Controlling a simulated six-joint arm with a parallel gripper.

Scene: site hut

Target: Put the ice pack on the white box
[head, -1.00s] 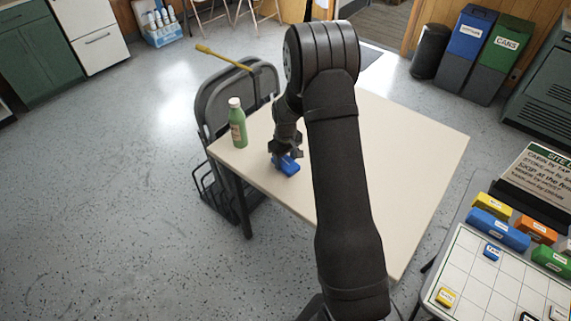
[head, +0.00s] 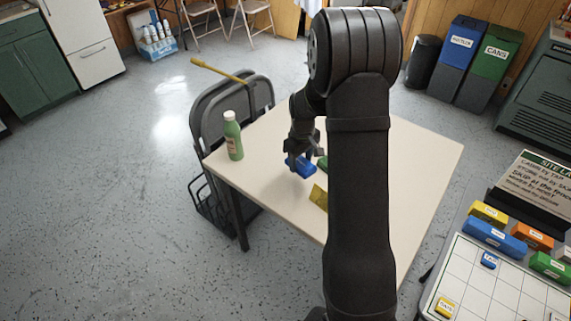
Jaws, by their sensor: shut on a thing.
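My gripper (head: 303,150) is over the table (head: 262,193), shut on a small blue object (head: 302,167) that looks like the ice pack. The blue object hangs under the fingers at or just above the tabletop; I cannot tell whether it touches. I make out no white box on the visible part of the table. My arm covers a large part of the tabletop's middle and right.
A green bottle (head: 232,136) stands at the table's left corner. A yellow object (head: 319,197) and a green object (head: 323,163) lie beside my arm, partly hidden by it. A folding chair (head: 212,108) is behind the left edge. The front left tabletop is clear.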

